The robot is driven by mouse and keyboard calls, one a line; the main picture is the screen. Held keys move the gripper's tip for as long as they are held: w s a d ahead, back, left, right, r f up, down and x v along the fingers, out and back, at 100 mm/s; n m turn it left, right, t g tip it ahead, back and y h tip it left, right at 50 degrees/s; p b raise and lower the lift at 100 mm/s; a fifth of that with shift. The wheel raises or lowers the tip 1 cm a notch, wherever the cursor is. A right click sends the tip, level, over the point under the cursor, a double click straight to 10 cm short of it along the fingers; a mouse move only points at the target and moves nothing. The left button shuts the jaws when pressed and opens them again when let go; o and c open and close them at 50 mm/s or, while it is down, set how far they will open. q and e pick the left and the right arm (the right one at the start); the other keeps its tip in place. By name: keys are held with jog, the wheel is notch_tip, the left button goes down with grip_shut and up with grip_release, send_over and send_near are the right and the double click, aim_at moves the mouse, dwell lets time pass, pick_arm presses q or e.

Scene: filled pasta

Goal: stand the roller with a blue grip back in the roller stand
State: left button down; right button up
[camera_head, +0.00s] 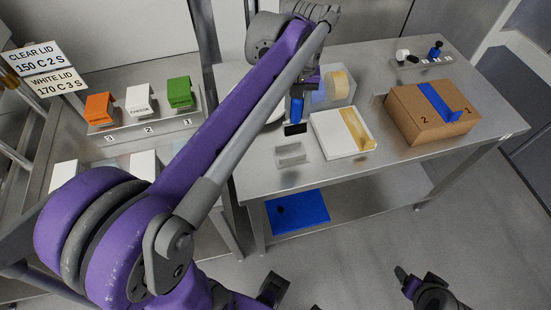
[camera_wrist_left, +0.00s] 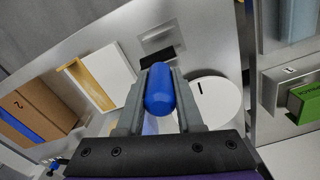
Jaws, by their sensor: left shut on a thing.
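My left gripper (camera_head: 298,88) reaches over the steel table from above. It is shut on the blue grip (camera_head: 296,109) of the roller, which also shows between the two fingers in the left wrist view (camera_wrist_left: 160,88). A flat black piece (camera_head: 295,129) shows just below the grip; I cannot tell whether it is the roller's head or a separate thing. A small pale grey, box-like holder (camera_head: 290,154) stands just in front; it may be the roller stand, but I cannot be sure.
A white box with a tan strip (camera_head: 336,134) and a brown carton with a blue strip (camera_head: 425,112) stand to the right. A round white plate (camera_wrist_left: 215,100) lies beside the gripper. A numbered rack (camera_head: 420,63) is at the back right. A blue tray (camera_head: 300,212) is on the lower shelf.

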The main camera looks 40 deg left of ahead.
aim_at(293, 126)
pick_arm(q)
jog(key=shift+s+a, duration=0.15)
jog(key=shift+s, duration=0.1)
jog(key=shift+s+f, duration=0.1)
jog(key=shift+f, duration=0.15)
notch_tip(293, 126, down, 6)
jog(key=shift+r, duration=0.25)
jog(key=shift+f+b, duration=0.4)
jog(key=shift+f, duration=1.65)
pick_arm(e)
jog(key=shift+s+a+f, duration=0.2)
jog(key=shift+s+f, duration=0.2)
jog(key=shift+f, duration=0.1)
pick_arm(q)
jog(key=shift+f, duration=0.2)
jog(key=c, duration=0.6)
grip_release()
pick_arm(e)
jog(key=shift+f, duration=0.1)
pick_arm(q)
jog(key=shift+o, duration=0.2)
